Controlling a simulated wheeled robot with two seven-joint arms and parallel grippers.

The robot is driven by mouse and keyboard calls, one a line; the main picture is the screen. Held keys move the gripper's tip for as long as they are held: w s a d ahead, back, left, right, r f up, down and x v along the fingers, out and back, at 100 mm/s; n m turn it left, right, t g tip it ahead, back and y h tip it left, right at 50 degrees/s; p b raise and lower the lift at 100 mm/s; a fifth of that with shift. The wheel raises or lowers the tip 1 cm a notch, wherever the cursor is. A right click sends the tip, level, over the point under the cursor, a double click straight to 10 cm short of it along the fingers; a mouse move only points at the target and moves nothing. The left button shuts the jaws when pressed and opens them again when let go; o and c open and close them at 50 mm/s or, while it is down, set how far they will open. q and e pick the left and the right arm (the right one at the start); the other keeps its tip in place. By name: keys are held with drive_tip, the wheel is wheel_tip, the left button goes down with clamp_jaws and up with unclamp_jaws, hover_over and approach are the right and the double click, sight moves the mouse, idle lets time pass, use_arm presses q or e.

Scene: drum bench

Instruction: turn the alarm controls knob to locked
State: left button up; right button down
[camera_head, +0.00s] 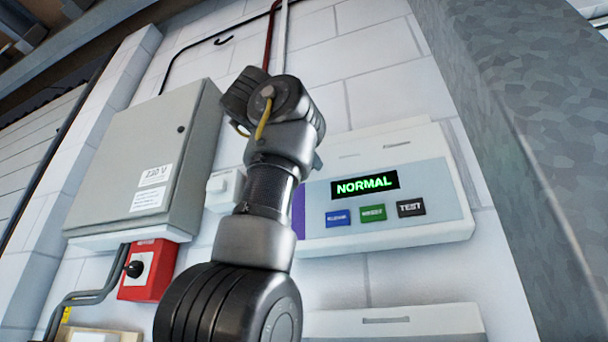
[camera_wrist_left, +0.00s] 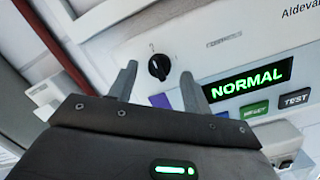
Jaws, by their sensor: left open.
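The alarm controls panel (camera_head: 450,195) is a white and pale-blue wall unit; its green display (camera_head: 365,185) reads NORMAL. In the left wrist view the display also shows (camera_wrist_left: 249,79). The small round black knob (camera_wrist_left: 159,67) with a pale pointer mark is on the panel face, left of the display. In the head view the knob is hidden behind my left arm. My left gripper (camera_wrist_left: 158,85) is open, its two fingers apart, with the knob appearing between and beyond the tips. I see no clear contact. My right gripper is not in view.
Below the display are blue (camera_head: 339,218), green (camera_head: 372,213) and TEST (camera_head: 411,208) buttons. A grey electrical cabinet (camera_head: 150,150) and a red switch box (camera_head: 150,270) are at the left. A grey metal column (camera_head: 530,150) stands close at the right.

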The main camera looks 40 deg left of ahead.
use_arm(q)
drive_tip(key=b+v, duration=0.3)
drive_tip(key=v, duration=0.7)
drive_tip(key=shift+b, duration=0.3)
drive_tip(key=shift+w, duration=0.15)
